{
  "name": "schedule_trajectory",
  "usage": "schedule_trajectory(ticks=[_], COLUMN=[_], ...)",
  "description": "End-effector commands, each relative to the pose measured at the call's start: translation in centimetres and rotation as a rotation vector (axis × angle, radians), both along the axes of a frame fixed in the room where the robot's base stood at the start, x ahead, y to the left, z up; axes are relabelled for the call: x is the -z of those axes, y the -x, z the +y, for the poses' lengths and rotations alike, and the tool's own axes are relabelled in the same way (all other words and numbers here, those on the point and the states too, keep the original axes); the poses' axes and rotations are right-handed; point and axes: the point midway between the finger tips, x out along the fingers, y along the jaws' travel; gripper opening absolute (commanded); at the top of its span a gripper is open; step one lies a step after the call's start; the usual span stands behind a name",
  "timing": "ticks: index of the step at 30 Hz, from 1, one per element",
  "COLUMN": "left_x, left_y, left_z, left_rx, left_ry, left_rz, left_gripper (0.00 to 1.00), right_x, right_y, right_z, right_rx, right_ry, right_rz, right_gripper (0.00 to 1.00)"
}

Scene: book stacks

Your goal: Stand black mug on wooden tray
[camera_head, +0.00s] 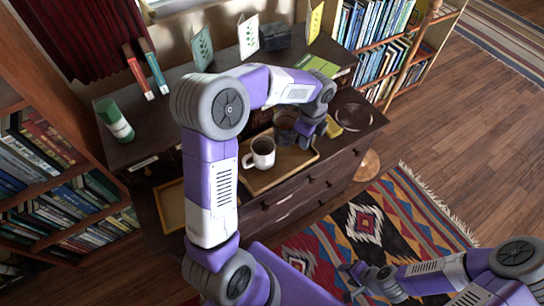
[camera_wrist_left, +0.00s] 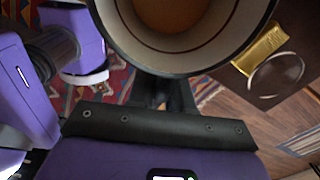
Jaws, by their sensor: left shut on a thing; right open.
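The black mug (camera_head: 284,124) is at my left gripper (camera_head: 304,138), which is shut on it over the back right part of the wooden tray (camera_head: 286,170). In the left wrist view the mug (camera_wrist_left: 182,58) shows a dark rim, a pale inside and brown contents, and looks upright. Whether its base touches the tray is hidden. A white mug (camera_head: 261,152) with dark contents stands on the tray, to the left of the black mug. My right gripper (camera_head: 357,282) is open and empty, low over the rug.
The tray sits on a dark wooden cabinet. A green and white can (camera_head: 114,120), red (camera_head: 138,72) and blue (camera_head: 153,68) books and standing cards (camera_head: 249,36) are behind. The tray's front is bare.

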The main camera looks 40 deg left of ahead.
Motion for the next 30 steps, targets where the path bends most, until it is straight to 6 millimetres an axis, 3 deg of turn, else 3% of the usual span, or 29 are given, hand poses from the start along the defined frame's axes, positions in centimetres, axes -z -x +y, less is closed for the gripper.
schedule_trajectory(ticks=[9,17,25,30], left_x=[0.0,0.2,4.2,5.7], left_y=[-0.3,-0.4,-0.3,-0.4], left_z=[1.1,1.4,1.5,1.5], left_rx=[0.316,0.436,0.443,0.442], left_ry=[0.000,-0.001,0.000,-0.001], left_rz=[-0.001,0.002,0.005,0.002], left_gripper=[0.00,0.00,0.00,0.00], right_x=[0.7,0.9,2.6,3.1], right_y=[0.0,0.0,0.0,0.0], right_z=[0.0,0.0,0.0,0.0], right_rx=[0.000,0.000,0.000,0.000], right_ry=[0.000,0.000,0.000,0.000], right_rz=[0.000,0.000,0.000,0.000], right_gripper=[0.48,0.48,0.48,0.48])
